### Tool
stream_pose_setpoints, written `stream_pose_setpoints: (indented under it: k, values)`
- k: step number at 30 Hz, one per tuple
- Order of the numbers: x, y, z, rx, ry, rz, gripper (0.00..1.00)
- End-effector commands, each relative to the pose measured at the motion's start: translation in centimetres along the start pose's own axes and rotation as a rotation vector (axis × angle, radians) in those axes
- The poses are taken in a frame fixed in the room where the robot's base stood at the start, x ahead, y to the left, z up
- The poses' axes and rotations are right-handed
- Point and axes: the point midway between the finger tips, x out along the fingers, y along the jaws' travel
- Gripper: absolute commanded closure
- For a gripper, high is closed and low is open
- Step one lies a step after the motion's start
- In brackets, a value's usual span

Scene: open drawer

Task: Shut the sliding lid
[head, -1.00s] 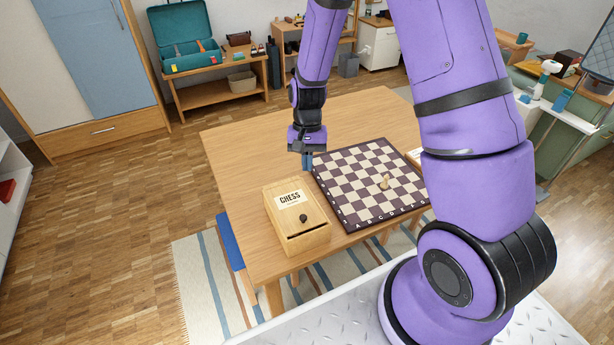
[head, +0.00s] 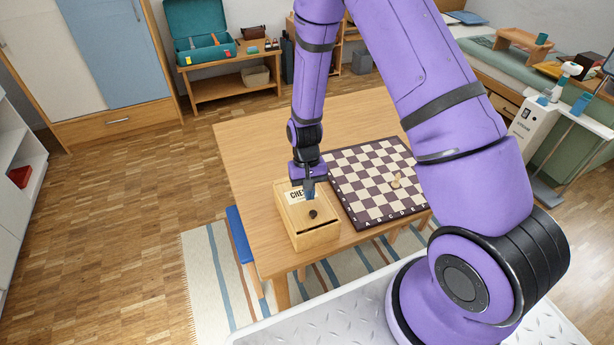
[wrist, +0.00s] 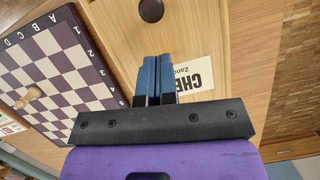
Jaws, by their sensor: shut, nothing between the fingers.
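The wooden chess box (head: 318,240) stands on the table, left of the chessboard. Its sliding lid (head: 297,212) bears a white CHESS label and a dark round knob (head: 313,214). A narrow dark gap shows at the lid's near end. My gripper (head: 309,196) is shut and empty, its blue fingers pointing down over the lid between label and knob. It hides part of the label. In the wrist view the shut fingers (wrist: 157,78) show beside the label (wrist: 196,78), with the knob (wrist: 150,10) beyond them. Whether the fingertips touch the lid I cannot tell.
The chessboard (head: 365,180) lies close to the box's right side, with a pale piece (head: 396,181) on it. The wooden table (head: 245,145) is bare behind and left of the board. A blue seat (head: 238,234) is at the table's left edge.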

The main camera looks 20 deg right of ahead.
Motion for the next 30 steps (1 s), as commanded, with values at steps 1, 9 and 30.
stream_pose_setpoints:
  k: [1,9,30]
  values:
    - [0.2,0.0,0.7,-0.001,-0.001,0.0,1.0]
    - [1.1,0.0,2.2,0.001,0.001,0.0,1.0]
    - [2.0,0.2,4.1,0.0,-0.004,0.001,1.0]
